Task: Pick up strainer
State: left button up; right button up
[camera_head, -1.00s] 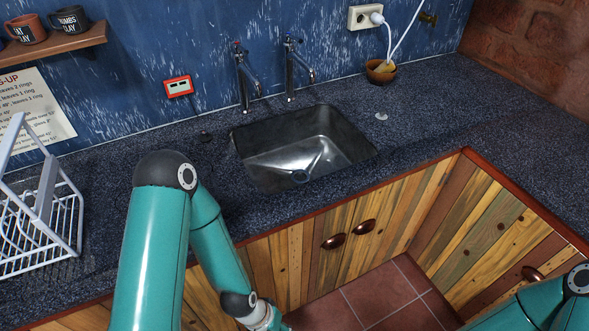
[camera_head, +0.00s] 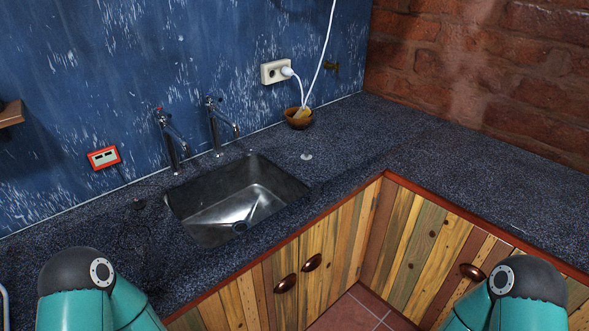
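A small pale round piece (camera_head: 306,156) lies on the dark speckled countertop (camera_head: 350,155), right of the sink and in front of the wooden bowl. It may be the strainer, but it is too small to tell. Teal upper parts of both my arms show at the bottom left and bottom right. Neither gripper is in view, so what they hold is hidden.
Two metal taps (camera_head: 172,141) (camera_head: 220,125) stand behind the sink. A wooden bowl (camera_head: 298,118) stands below the wall socket (camera_head: 276,71) and its white cable. The right counter is clear, over wooden cupboards (camera_head: 420,250) with dark knobs. A brick wall (camera_head: 485,60) closes the right.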

aim_at(307, 157)
jog(key=z, duration=0.2)
jog(key=k, duration=0.3)
jog(key=z, duration=0.95)
jog(key=i, duration=2.1)
jog(key=u, duration=1.5)
jog(key=k, duration=0.5)
jog(key=u, duration=0.15)
jog(key=i, duration=0.25)
jog(key=z, duration=0.1)
